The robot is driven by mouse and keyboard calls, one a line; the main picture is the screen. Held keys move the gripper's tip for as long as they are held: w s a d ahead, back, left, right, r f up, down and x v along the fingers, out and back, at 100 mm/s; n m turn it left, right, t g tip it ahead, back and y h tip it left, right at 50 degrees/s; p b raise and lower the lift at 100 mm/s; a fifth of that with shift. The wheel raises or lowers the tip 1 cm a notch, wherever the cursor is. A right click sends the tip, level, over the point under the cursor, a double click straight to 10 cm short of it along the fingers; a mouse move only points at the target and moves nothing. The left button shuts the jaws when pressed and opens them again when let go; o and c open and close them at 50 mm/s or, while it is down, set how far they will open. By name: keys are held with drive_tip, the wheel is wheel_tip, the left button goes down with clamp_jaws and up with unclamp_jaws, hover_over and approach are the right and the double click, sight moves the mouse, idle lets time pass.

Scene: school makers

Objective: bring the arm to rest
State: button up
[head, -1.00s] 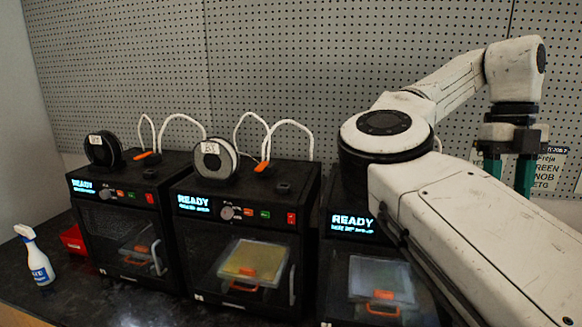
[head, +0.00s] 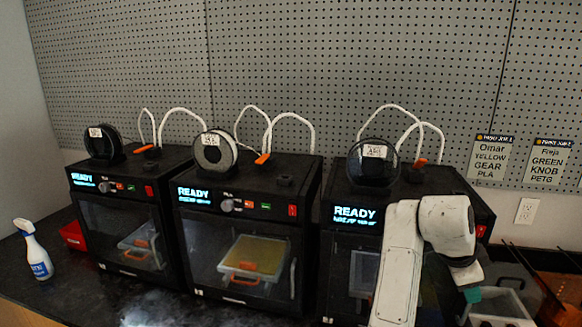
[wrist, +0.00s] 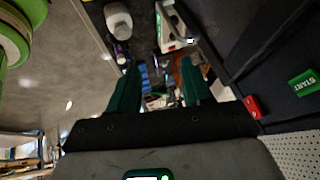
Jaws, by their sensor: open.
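My arm shows in the head view at the lower right, folded in front of the right-hand printer. My gripper is mostly hidden behind the arm in the head view, where only a bit of green finger shows. In the wrist view my gripper (wrist: 160,95) has two green fingers standing apart with nothing between them. Beyond the fingers lie a blurred counter and small items.
Three black printers, left (head: 120,215), middle (head: 245,235) and right (head: 340,240), stand on the dark counter, each reading READY. A spray bottle (head: 36,250) and red box (head: 73,236) are at left.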

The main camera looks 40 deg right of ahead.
drive_tip(key=a+f+n+t+b, duration=0.1)
drive_tip(key=a+f+n+t, duration=0.2)
drive_tip(key=a+f+n, duration=1.2)
drive_tip(key=s+a+f+n+y, duration=0.3)
drive_tip(key=s+a+f+n, duration=0.2)
drive_tip(key=a, duration=0.3)
drive_tip(key=s+a+f+n+y+b, duration=0.1)
drive_tip(key=s+a+f+n+y, duration=0.2)
drive_tip(key=s+a+f+n, duration=0.2)
wheel_tip(320, 180, down, 2)
drive_tip(key=a+n, duration=0.1)
drive_tip(key=a, duration=0.1)
drive_tip(key=shift+a+f+n, duration=0.2)
drive_tip(key=shift+a+n, duration=0.1)
drive_tip(key=shift+a, duration=0.1)
drive_tip(key=shift+c, duration=0.4)
drive_tip(key=shift+c, duration=0.2)
